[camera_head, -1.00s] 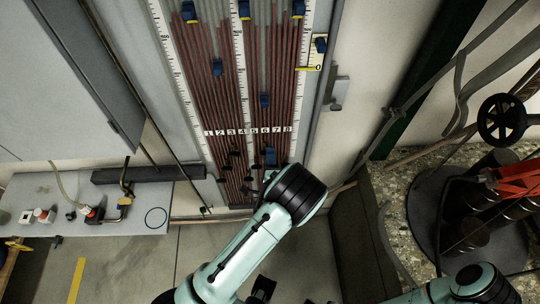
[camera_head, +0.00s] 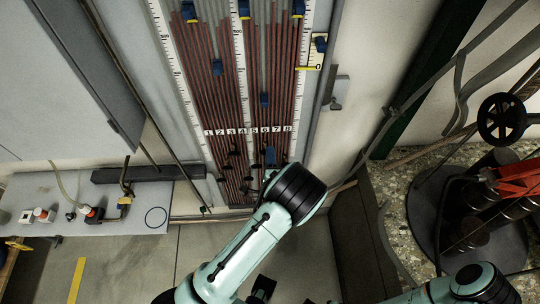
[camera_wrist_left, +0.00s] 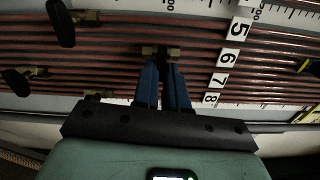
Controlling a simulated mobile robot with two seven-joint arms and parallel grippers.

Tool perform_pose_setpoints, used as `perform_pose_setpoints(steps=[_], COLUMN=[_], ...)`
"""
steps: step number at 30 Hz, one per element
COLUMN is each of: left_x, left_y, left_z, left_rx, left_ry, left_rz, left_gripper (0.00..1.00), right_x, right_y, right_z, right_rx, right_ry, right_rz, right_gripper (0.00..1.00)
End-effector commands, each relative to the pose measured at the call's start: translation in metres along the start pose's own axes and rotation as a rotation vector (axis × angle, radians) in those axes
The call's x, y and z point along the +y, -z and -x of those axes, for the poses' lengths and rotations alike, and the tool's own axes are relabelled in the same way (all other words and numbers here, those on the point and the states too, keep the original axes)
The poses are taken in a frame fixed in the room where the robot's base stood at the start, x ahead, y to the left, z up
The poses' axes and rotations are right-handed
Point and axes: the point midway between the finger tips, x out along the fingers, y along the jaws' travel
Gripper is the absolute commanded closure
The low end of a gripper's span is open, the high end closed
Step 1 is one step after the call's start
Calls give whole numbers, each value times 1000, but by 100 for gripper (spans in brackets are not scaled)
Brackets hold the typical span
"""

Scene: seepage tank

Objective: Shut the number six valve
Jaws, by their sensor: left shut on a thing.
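The tube board (camera_head: 245,130) carries numbered red tubes with small black-handled valves near its lower end. In the left wrist view, the blue fingers of my left gripper (camera_wrist_left: 163,85) are shut on the handle of a brass valve (camera_wrist_left: 160,52), which lines up with the label 6 (camera_wrist_left: 223,55). The fingers mostly hide that handle. In the head view, my left gripper (camera_head: 270,157) is at the board's lower part, just below the number strip (camera_head: 247,131). My right gripper is out of view.
Neighbouring valve handles stick out close by, one at upper left (camera_wrist_left: 62,22) and one at left (camera_wrist_left: 15,82) in the wrist view. A bench with fittings (camera_head: 130,215) stands at left. A black handwheel (camera_head: 501,119) is at right.

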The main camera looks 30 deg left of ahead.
Motion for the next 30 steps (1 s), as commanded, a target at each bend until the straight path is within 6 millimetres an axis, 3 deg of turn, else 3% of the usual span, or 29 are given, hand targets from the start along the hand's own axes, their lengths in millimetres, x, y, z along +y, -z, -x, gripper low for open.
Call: perform_pose_setpoints(steps=[12, 13, 15, 25, 30], left_x=[5, 5, 5, 2, 2], left_y=[0, 0, 0, 0, 1], left_z=[2, 2, 2, 3, 24], left_rx=[1, 1, 1, 1, 4], left_ry=[-14, -14, -14, -6, -7], left_rz=[-7, -7, -6, -3, -2], left_gripper=[100, 85, 65, 65, 65], right_x=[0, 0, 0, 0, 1], right_y=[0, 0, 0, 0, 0], right_z=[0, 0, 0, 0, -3], right_rx=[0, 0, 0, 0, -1], right_ry=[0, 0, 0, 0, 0], right_rz=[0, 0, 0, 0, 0], right_gripper=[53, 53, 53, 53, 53])
